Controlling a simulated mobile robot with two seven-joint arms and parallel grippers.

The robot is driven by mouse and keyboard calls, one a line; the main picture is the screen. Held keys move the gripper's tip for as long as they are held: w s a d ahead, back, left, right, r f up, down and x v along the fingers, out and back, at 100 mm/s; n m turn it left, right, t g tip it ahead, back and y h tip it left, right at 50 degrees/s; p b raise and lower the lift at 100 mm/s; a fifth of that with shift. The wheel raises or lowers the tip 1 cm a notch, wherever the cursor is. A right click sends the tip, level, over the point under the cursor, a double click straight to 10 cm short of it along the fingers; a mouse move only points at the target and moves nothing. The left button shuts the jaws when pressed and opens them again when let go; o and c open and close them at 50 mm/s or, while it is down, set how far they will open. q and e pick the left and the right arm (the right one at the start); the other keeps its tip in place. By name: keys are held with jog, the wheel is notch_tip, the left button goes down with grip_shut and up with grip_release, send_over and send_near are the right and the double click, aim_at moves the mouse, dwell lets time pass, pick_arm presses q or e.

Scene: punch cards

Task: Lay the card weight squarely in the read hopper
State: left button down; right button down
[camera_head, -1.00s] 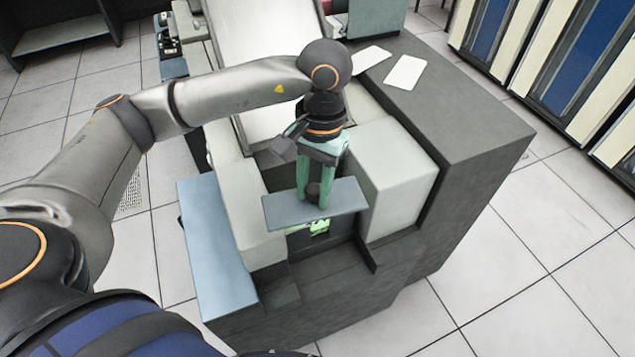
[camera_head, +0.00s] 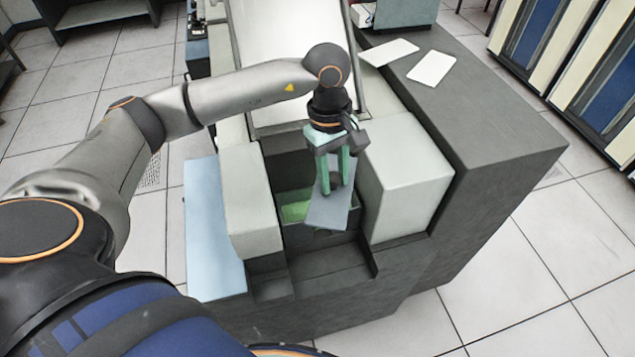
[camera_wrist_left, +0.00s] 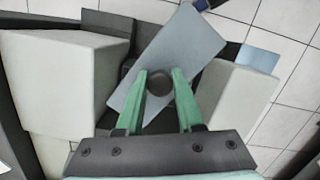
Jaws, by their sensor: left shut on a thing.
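The card weight (camera_head: 328,212) is a flat grey plate with a dark round knob. My left gripper (camera_head: 335,184) has its green fingers shut on the knob and holds the plate above the read hopper (camera_head: 318,240), the dark recess between two pale blocks. In the left wrist view the plate (camera_wrist_left: 180,50) lies turned at an angle to the hopper walls, and the gripper (camera_wrist_left: 160,88) grips the dark knob. The plate hides part of the hopper floor. My right gripper is not in view.
A pale block stands left (camera_head: 248,200) and another right (camera_head: 405,180) of the hopper, close to the plate. A light blue panel (camera_head: 212,230) is at the far left. Two white cards (camera_head: 432,68) lie on the dark cabinet top (camera_head: 480,110).

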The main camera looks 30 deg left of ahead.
pick_arm(q)
jog(key=w+a+f+n+t+y+b, duration=0.1)
jog(key=w+a+f+n+b, duration=0.2)
jog(key=f+n, duration=0.3)
jog(key=w+a+f+n+t+b, duration=0.1)
jog(key=w+a+f+n+b, duration=0.2)
jog(key=n, duration=1.4)
jog(key=shift+a+f+n+t+y, duration=0.35)
jog(key=shift+a+f, duration=0.55)
jog(key=shift+f, duration=1)
jog(key=shift+w, duration=0.1)
jog(key=shift+f, duration=0.15)
notch_tip(320, 180, down, 3)
jog(key=b, duration=0.2)
jog(key=shift+b, duration=0.35)
